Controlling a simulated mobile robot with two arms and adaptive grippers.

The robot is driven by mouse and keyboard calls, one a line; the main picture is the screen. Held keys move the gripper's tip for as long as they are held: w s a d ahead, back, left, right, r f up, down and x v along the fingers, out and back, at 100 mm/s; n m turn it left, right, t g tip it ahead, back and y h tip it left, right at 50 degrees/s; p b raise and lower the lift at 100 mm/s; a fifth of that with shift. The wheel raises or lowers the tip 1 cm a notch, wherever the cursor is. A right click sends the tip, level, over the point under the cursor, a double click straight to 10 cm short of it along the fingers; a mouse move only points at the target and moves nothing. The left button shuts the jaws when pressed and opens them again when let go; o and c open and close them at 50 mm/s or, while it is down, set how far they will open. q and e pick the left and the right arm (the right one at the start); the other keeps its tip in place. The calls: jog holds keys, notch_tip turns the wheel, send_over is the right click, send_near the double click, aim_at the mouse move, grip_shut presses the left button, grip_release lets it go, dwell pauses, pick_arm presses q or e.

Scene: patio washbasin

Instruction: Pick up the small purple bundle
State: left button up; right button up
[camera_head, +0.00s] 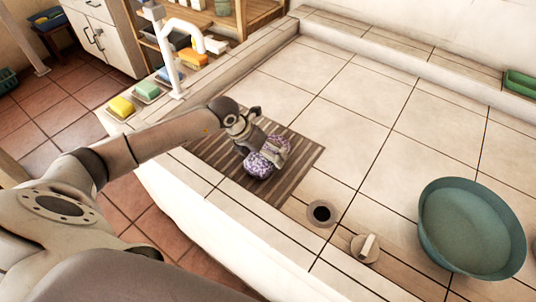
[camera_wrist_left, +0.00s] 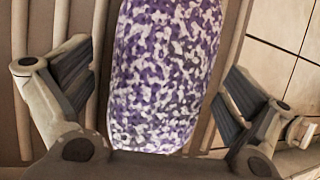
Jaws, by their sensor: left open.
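The small purple bundle (camera_head: 262,163) is purple and white speckled cloth. It lies on the brown slatted mat (camera_head: 302,156) in the tiled basin. It fills the middle of the left wrist view (camera_wrist_left: 165,70), lengthwise between the fingers. My left gripper (camera_wrist_left: 160,95) is open, with one finger on each side of the bundle and a visible gap on both sides. In the head view my left gripper (camera_head: 250,142) is over the mat at the bundle's far end, and my wrist hides part of it. My right gripper is not in view.
A teal bowl (camera_head: 472,228) stands at the right. A drain hole (camera_head: 321,213) and a stopper (camera_head: 367,247) lie in front of the mat. A white faucet (camera_head: 172,55) rises behind my arm, near soaps (camera_head: 146,91) on the ledge. The basin's middle is clear.

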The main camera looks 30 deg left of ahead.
aim_at(265, 146)
pick_arm(q)
jog(key=c, duration=1.3)
jog(key=shift+r, duration=0.1)
jog(key=shift+r, duration=0.45)
notch_tip(265, 146, up, 2)
jog(key=shift+s+r+b, duration=0.1)
jog(key=shift+r+b, duration=0.05)
jog(key=shift+b, duration=0.4)
jog(key=s+r, duration=0.4)
jog(key=r, duration=0.1)
jog(key=shift+s+d+r+b, duration=0.15)
jog(key=shift+s+d+b, duration=0.1)
jog(key=shift+s+b, duration=0.05)
jog(key=s+d+r+b, duration=0.1)
jog(key=s+r, duration=0.3)
jog(key=s, duration=0.5)
jog(key=shift+d+r+b, duration=0.15)
jog(key=shift+r+b, duration=0.05)
jog(key=shift+b, duration=0.35)
